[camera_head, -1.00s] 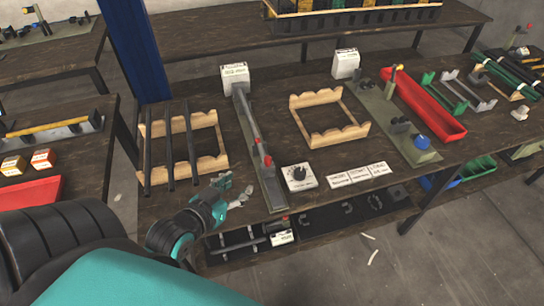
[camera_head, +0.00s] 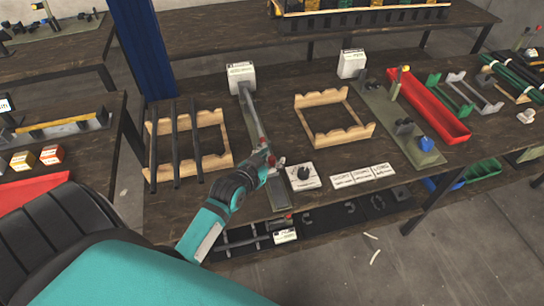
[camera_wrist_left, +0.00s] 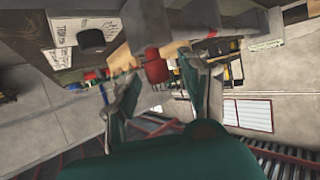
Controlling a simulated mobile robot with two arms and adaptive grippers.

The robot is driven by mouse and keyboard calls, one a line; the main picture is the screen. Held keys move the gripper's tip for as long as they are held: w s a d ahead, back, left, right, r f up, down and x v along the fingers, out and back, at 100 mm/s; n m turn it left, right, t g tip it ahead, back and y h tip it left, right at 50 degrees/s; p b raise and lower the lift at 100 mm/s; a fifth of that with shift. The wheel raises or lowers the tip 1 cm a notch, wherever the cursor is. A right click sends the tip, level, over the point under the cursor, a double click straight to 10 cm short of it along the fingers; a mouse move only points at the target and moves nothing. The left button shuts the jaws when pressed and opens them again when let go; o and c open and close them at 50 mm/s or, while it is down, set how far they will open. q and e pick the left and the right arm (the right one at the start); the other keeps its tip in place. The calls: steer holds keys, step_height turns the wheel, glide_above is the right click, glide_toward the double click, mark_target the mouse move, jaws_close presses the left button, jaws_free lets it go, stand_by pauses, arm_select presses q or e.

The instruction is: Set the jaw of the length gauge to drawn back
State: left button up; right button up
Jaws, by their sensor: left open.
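The length gauge (camera_head: 250,104) is a long grey rail with a rod, running from a white labelled block (camera_head: 241,75) at the back to the table's front edge. Red parts sit near its front end. My left gripper (camera_head: 277,163) is over that front end and hides part of it. In the left wrist view my left gripper (camera_wrist_left: 158,88) is open, with a red knob (camera_wrist_left: 156,64) between and slightly beyond its fingertips. I cannot tell whether a finger touches the knob. The jaw's exact position is hidden. My right gripper is not in view.
A white dial box (camera_head: 303,177) stands close to the right of my gripper. White label cards (camera_head: 364,176) lie farther right. A wooden rack with dark rods (camera_head: 190,140) is at left, an empty wooden rack (camera_head: 335,118) at right. A red tray (camera_head: 430,105) lies beyond.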

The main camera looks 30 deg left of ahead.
arm_select(q)
steer(key=shift+w+f, duration=0.15)
steer(key=shift+w, duration=0.2)
steer(key=shift+c, duration=0.2)
jaws_close()
